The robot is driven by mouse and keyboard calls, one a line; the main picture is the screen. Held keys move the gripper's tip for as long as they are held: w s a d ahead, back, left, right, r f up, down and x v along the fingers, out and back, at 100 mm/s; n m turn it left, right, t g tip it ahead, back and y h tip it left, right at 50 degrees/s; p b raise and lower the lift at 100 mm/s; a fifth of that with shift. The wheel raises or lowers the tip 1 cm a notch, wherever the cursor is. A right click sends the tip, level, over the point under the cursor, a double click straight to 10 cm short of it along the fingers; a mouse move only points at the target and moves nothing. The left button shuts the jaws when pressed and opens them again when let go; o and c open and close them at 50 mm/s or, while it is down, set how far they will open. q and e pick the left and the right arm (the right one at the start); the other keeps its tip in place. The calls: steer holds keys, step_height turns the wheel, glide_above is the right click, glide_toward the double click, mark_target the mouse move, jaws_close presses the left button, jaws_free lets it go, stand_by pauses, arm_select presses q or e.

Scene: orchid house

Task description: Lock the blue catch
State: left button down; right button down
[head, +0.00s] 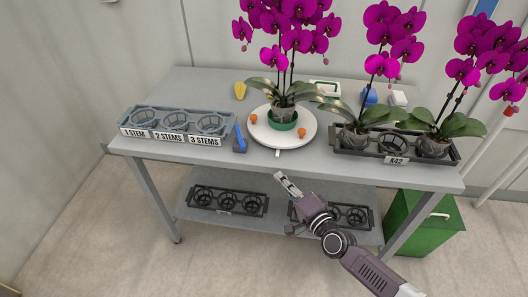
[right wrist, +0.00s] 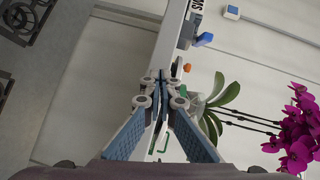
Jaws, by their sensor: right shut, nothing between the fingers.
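The blue catch (head: 239,137) stands at the bench's front edge, between the labelled tray and the round white turntable (head: 266,138). Its blue lever sticks up from a dark grey base (head: 239,149). It also shows in the right wrist view (right wrist: 203,39), beyond my fingertips. My right gripper (head: 287,184) is shut and empty, in front of the bench edge, to the right of the catch and apart from it. Its closed fingers also show in the right wrist view (right wrist: 160,82). A potted orchid (head: 283,115) stands on the turntable. My left gripper is not in view.
A grey tray (head: 171,137) labelled 1 to 3 stems stands left of the catch. A black tray (head: 394,157) with orchids stands at the right. The lower shelf (head: 275,205) holds black pot trays. A green bin (head: 424,228) stands at the right.

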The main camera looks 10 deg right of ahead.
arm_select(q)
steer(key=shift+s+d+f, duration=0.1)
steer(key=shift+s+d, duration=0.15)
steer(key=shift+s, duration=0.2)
arm_select(e)
steer(key=r+m, duration=0.1)
steer(key=r, duration=0.2)
steer(key=r+m+t, duration=0.1)
steer(key=r, duration=0.2)
steer(key=shift+w+d+r, duration=0.1)
steer(key=shift+w, duration=0.1)
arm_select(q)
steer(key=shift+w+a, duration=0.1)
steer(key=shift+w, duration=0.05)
arm_select(e)
steer(key=shift+w, duration=0.1)
